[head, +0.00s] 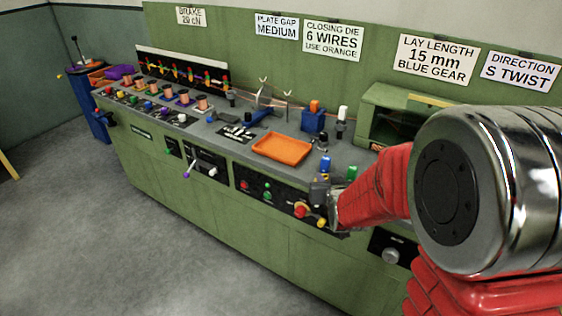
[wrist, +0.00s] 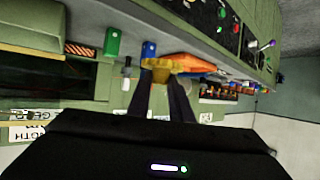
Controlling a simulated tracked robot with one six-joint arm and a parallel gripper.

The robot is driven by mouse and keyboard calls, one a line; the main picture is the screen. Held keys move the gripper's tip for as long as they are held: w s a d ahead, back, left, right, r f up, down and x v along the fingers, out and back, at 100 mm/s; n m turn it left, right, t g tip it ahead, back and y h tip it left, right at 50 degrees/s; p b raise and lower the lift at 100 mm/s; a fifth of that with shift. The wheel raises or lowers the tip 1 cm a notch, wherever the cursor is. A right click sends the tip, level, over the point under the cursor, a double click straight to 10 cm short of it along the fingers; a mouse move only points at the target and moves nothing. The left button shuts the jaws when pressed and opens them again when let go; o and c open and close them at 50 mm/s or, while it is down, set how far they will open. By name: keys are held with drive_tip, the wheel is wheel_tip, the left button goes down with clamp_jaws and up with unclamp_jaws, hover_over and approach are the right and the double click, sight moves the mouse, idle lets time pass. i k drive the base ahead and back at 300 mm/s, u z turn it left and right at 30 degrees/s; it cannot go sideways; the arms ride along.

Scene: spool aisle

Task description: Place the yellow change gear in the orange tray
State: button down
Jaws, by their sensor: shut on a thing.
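The yellow change gear (wrist: 160,66) sits between the tips of my gripper (wrist: 164,72) in the wrist view, and the jaws are shut on it. In the head view my gripper (head: 319,206) is at the bench's front edge, to the right of and nearer than the orange tray. A yellow part (head: 319,221) shows at its tips there, small and partly covered. The orange tray (head: 282,149) lies flat on the bench top and looks empty. In the wrist view the tray (wrist: 196,62) shows behind the gear, partly hidden by it.
Blue (head: 325,166) and green (head: 351,173) pieces stand on the bench between my arm and the tray. A blue block with an orange top (head: 314,116) stands behind the tray. A green open housing (head: 392,118) is at right. Spools (head: 168,93) line the left.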

sight(282, 150)
drive_tip(key=z, duration=0.05)
drive_tip(key=k, duration=0.65)
drive_tip(key=u, duration=0.3)
drive_tip(key=i, duration=0.6)
drive_tip(key=u, duration=0.85)
drive_tip(key=i, duration=1.55)
drive_tip(key=z, duration=0.5)
